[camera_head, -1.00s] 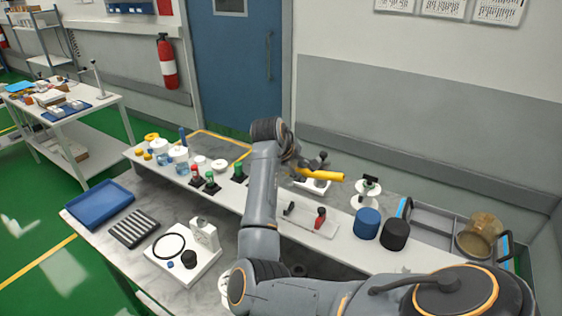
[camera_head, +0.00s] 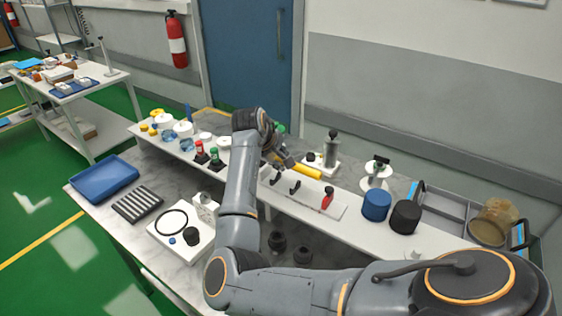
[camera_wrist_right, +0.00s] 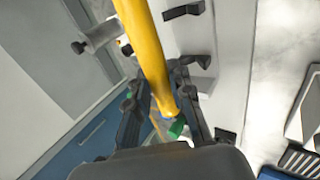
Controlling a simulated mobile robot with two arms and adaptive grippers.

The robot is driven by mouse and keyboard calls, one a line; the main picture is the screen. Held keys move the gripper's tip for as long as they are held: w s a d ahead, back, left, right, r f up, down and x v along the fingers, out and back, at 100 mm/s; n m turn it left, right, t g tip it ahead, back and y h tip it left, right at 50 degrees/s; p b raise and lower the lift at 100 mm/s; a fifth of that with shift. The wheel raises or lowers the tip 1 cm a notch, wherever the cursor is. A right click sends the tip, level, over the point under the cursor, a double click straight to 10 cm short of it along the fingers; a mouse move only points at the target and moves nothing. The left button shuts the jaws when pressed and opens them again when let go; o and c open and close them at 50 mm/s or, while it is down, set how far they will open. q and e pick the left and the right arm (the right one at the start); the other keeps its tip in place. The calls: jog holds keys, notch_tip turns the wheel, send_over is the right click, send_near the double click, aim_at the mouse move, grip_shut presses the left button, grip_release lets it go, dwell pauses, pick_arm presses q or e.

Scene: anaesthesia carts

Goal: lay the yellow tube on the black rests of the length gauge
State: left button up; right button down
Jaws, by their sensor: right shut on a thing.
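The yellow tube (camera_head: 308,172) is in the jaws of my right gripper (camera_head: 284,160), shut on it near one end. The rest of the tube sticks out to the right in the head view. The length gauge (camera_head: 310,208) is a pale flat plate with small black rests (camera_head: 295,187) and a red-topped piece (camera_head: 327,198) toward its right end. The tube appears above and behind the gauge, apart from the rests. In the right wrist view the tube (camera_wrist_right: 148,45) runs up between the fingers, with black rests (camera_wrist_right: 195,62) beside it. My left gripper is out of view.
Behind the tube stands a grey-topped fixture (camera_head: 332,150). A blue cylinder (camera_head: 376,205) and a black cylinder (camera_head: 405,217) stand right of the gauge. Red and green-topped pieces (camera_head: 214,160) stand left of my arm. A grey wall rises behind the shelf.

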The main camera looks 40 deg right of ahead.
aim_at(285, 181)
jog(key=shift+f+b, duration=1.95)
jog(key=shift+b, duration=0.1)
jog(key=shift+f, duration=1)
jog(key=shift+s+f, duration=0.1)
jog(key=shift+a, duration=0.1)
jog(key=c, duration=1.3)
grip_release()
jog(key=shift+f, duration=0.1)
jog(key=shift+o, duration=1)
jog(key=shift+f, duration=0.1)
